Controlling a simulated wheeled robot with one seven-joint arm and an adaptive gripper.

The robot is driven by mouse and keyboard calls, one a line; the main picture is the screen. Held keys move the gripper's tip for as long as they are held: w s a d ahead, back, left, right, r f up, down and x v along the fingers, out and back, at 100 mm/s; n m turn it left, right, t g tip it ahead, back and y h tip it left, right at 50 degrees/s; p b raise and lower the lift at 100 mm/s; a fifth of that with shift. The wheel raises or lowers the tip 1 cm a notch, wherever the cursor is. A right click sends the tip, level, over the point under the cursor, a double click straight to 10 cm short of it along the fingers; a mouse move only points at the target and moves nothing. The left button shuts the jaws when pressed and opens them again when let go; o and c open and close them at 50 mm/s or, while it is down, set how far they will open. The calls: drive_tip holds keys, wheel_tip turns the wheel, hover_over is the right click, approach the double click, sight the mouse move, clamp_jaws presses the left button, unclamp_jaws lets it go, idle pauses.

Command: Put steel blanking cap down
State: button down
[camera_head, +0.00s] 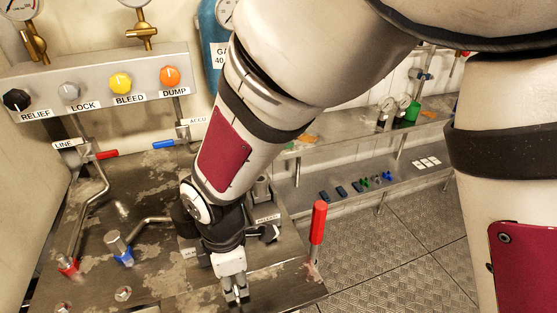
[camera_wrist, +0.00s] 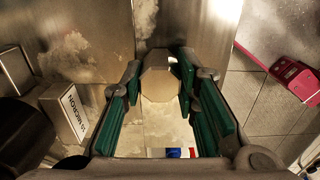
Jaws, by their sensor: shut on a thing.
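The steel blanking cap (camera_wrist: 160,86) shows in the wrist view as a pale, many-sided block between the green-padded fingers of my gripper (camera_wrist: 159,74). My gripper is shut on it, with one fingertip on each side. In the head view my gripper (camera_head: 236,292) points down over the front part of the worn steel bench (camera_head: 150,182). The cap is mostly hidden or too small to make out there. I cannot tell whether its underside touches the bench.
A red upright lever (camera_head: 318,222) stands near the bench's right edge. Bent pipes with a red fitting (camera_head: 68,267) and a blue fitting (camera_head: 123,257) rise on the left. A knob panel (camera_head: 100,85) is behind. A "50 micron" block (camera_wrist: 65,112) is left in the wrist view.

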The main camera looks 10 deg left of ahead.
sight(233, 278)
drive_tip(key=shift+f, duration=0.2)
drive_tip(key=c, duration=1.2)
unclamp_jaws()
drive_tip(key=shift+c, duration=0.2)
drive_tip(key=shift+r, duration=0.1)
wheel_tip(233, 278, up, 12)
drive_tip(key=p, duration=0.2)
drive_tip(key=w+d+r+m, duration=0.3)
drive_tip(key=d+r+m, duration=0.3)
drive_tip(key=d, duration=0.6)
drive_tip(key=s+d+r+m+t, duration=0.1)
drive_tip(key=s+d+r+m, duration=0.1)
drive_tip(key=s+d+m, duration=0.4)
drive_tip(key=s+d+r+m+t, duration=0.1)
drive_tip(key=s+d+m, duration=0.5)
drive_tip(key=d+m, duration=0.6)
drive_tip(key=d+r, duration=0.1)
drive_tip(key=d, duration=0.3)
drive_tip(key=shift+d+r+t, duration=0.25)
drive_tip(key=shift+r+t, duration=0.05)
